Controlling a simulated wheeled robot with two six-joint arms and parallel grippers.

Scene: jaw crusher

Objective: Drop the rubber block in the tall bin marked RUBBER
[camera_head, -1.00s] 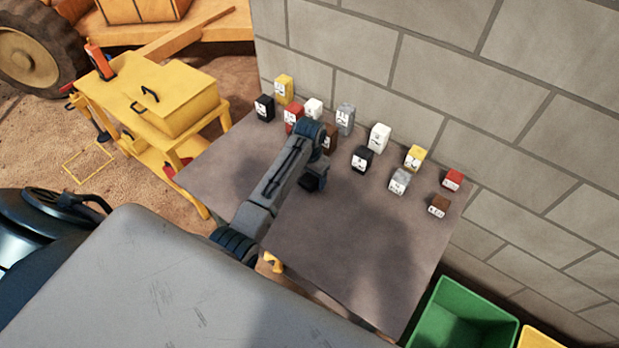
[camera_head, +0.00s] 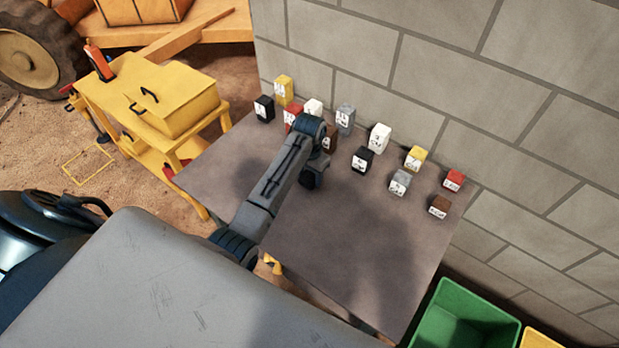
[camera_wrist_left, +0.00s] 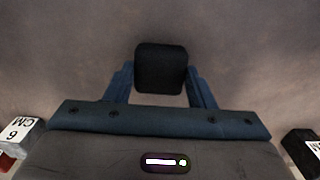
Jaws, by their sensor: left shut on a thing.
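A plain black block (camera_wrist_left: 160,68), which looks like the rubber block, sits between the two blue fingers of my left gripper (camera_wrist_left: 161,82) in the left wrist view. The gripper is shut on it. In the head view the left gripper (camera_head: 311,182) is over the middle of the grey table, partly hidden under my own arm. I cannot tell the exact gap between block and tabletop. No bin with a readable RUBBER mark shows. My right gripper is in neither view.
Several labelled blocks, such as a black one (camera_head: 362,159) and a brown one (camera_head: 439,206), stand along the back of the table (camera_head: 350,260) by the block wall. A green bin (camera_head: 468,318) and a yellow bin (camera_head: 541,339) stand at lower right. A yellow cart (camera_head: 165,105) is left.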

